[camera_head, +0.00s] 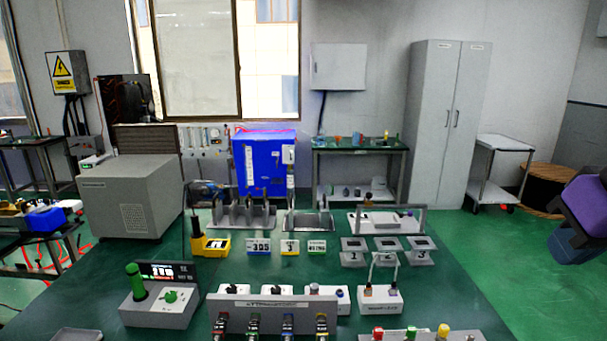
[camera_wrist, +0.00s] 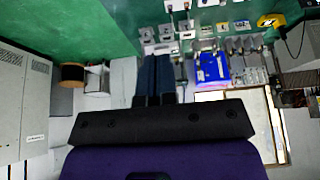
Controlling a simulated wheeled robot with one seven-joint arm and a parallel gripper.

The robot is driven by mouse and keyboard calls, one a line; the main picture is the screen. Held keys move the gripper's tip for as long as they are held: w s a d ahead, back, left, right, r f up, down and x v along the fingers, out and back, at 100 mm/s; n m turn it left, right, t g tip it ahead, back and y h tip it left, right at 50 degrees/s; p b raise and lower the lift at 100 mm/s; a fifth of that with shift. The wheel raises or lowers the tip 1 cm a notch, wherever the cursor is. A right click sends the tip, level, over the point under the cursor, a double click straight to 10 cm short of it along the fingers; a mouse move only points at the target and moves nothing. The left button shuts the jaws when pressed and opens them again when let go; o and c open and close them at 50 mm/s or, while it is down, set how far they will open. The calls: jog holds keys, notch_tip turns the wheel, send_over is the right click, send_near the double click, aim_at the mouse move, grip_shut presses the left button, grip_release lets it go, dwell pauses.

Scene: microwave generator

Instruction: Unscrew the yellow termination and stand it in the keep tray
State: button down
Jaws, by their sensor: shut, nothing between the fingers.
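A yellow-banded connector (camera_head: 322,322) sits at the right end of a row of red, green, blue and yellow ones on a grey panel (camera_head: 270,304). A separate yellow-capped piece (camera_head: 443,330) stands beside red and green ones on a light holder (camera_head: 392,337) at the front edge. I cannot tell which yellow piece is the termination. A shallow grey tray (camera_head: 76,335) shows partly at the front left; I cannot tell if it is the keep tray. My gripper (camera_wrist: 155,58) is shut and empty, fingers together, away from the bench. My purple arm shows at the right.
A grey box with a green handle (camera_head: 134,281) and a display stands at left front. Numbered stands (camera_head: 388,250) and a white box with a raised handle (camera_head: 381,297) are right of centre. Slotted racks (camera_head: 243,216) stand behind. Green floor (camera_head: 490,256) at right is open.

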jog(key=c, duration=1.3)
grip_release()
jog(key=shift+w, duration=0.1)
jog(key=o, duration=0.4)
jog(key=shift+w, duration=0.3)
jog(key=shift+g+y, duration=0.3)
jog(key=shift+g, duration=0.4)
jog(key=w+f, duration=0.1)
jog(key=w, duration=0.2)
jog(key=w+f, duration=0.2)
jog(key=w, duration=0.2)
jog(key=w+f, duration=0.1)
jog(key=w, duration=0.2)
jog(key=shift+w+d+f, duration=0.25)
jog(key=shift+d, duration=0.1)
jog(key=g, duration=0.4)
send_over(445, 328)
notch_tip(445, 328, down, 32)
jog(key=shift+w+a+f, duration=0.1)
jog(key=shift+a+f, duration=0.05)
jog(key=shift+f, duration=0.75)
